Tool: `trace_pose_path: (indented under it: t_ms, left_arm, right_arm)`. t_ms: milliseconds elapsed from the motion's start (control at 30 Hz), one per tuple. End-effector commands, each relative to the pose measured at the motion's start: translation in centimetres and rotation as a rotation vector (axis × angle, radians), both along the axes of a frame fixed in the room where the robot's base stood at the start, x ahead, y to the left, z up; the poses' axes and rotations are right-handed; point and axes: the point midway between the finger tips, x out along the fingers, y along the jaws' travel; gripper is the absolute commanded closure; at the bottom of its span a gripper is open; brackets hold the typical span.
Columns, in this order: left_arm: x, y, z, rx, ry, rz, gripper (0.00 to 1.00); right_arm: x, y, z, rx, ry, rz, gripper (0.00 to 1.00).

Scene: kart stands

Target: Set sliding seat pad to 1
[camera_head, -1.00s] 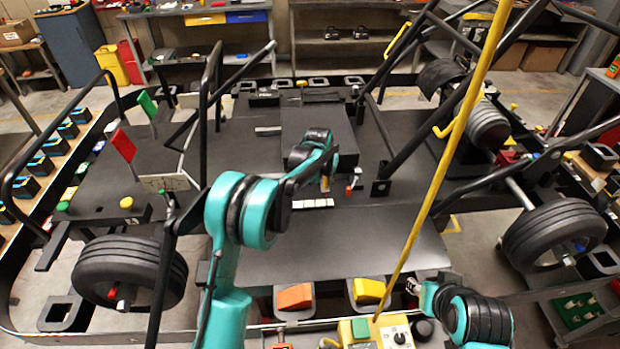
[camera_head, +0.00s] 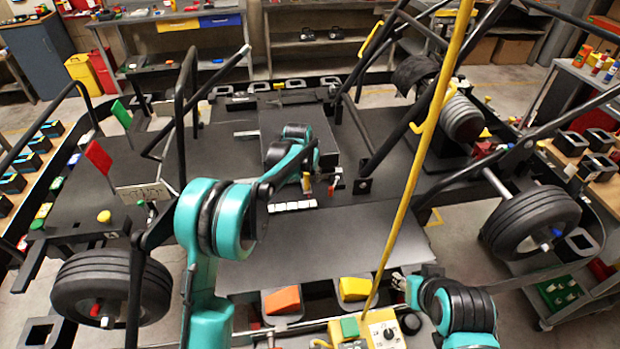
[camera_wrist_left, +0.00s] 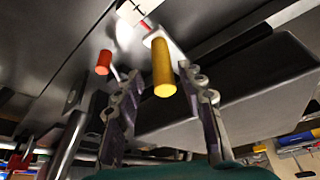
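The seat pad (camera_head: 272,150) is a dark, flat-topped block in the middle of the kart floor; its side also shows in the left wrist view (camera_wrist_left: 240,92). A yellow upright handle (camera_head: 306,183) stands at its near edge, beside a white marked strip (camera_head: 293,206). A red-tipped lever (camera_head: 332,185) is just right of the handle. My left gripper (camera_head: 308,168) is over the handle. In the left wrist view its fingers are apart, with the yellow handle (camera_wrist_left: 163,70) between or just beyond the tips; contact cannot be told. My right gripper (camera_head: 402,284) is low at the right, its fingers unclear.
A long yellow bar (camera_head: 425,140) slopes across the right side. Black frame tubes (camera_head: 400,130) rise around the pad. A panel with a dial (camera_head: 385,333) is at the near edge, with orange (camera_head: 283,299) and yellow (camera_head: 355,288) blocks behind it. The near floor plate is clear.

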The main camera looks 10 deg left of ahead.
Motion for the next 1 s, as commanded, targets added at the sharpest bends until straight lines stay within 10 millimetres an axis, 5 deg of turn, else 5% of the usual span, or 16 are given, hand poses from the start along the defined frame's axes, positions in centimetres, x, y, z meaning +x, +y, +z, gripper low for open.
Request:
trace_pose_path:
  t_ms: [400,1000]
  left_arm:
    - [-3.0,0.4,7.4,-0.001,0.000,-0.001,0.61]
    - [-3.4,0.5,8.3,-0.001,-0.001,-0.001,0.61]
  right_arm:
    - [0.0,0.0,0.0,0.000,0.000,0.000,0.60]
    - [0.0,0.0,0.0,0.000,0.000,0.000,0.60]
